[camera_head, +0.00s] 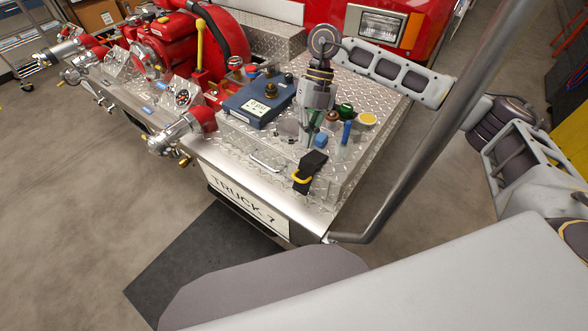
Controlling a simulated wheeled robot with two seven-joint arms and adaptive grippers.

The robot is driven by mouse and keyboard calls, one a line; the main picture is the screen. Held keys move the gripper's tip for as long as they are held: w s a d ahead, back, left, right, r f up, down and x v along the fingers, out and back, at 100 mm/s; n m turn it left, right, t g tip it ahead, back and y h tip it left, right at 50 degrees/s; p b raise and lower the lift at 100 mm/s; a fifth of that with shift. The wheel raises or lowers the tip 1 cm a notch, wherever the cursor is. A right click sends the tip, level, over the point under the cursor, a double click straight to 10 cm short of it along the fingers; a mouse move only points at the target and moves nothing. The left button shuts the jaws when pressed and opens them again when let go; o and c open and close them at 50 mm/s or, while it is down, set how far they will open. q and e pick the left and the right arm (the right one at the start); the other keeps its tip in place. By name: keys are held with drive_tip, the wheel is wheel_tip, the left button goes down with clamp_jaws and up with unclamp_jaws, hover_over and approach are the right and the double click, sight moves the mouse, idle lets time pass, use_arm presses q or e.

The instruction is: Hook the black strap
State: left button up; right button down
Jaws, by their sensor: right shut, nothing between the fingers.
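The black strap (314,163) lies at the front edge of the diamond-plate bumper deck, above the right end of the TRUCK 7 plate. A yellow hook-like piece (302,179) is at its lower end. My right gripper (309,138) points down over the deck, just behind the strap in the picture. Its fingers are shut with nothing between them, and they appear apart from the strap. Whether the fingertips touch the deck is hard to tell. My left gripper is not in view.
A blue box (258,101) and several coloured knobs, including a yellow one (367,119), stand around my right gripper. A grey pipe rail (425,135) rises at the deck's right. Red pump parts (185,45) fill the left. Open floor (75,200) lies in front at left.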

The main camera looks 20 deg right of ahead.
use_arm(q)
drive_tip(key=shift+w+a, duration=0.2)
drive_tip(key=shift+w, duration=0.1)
use_arm(e)
drive_tip(key=m, duration=0.3)
drive_tip(key=a+m, duration=0.1)
drive_tip(key=m, duration=0.3)
drive_tip(key=w+m, duration=0.1)
drive_tip(key=m, duration=0.2)
drive_tip(key=shift+a+y, duration=0.2)
drive_tip(key=shift+y, duration=0.1)
drive_tip(key=shift+f, duration=0.1)
drive_tip(key=p, duration=0.2)
hover_over(306, 175)
drive_tip(key=s+a, duration=0.2)
drive_tip(key=a, duration=0.2)
drive_tip(key=shift+f, duration=6.2)
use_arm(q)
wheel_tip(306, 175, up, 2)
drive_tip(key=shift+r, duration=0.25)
use_arm(e)
drive_tip(key=shift+s+a, duration=0.1)
drive_tip(key=shift+a, duration=0.1)
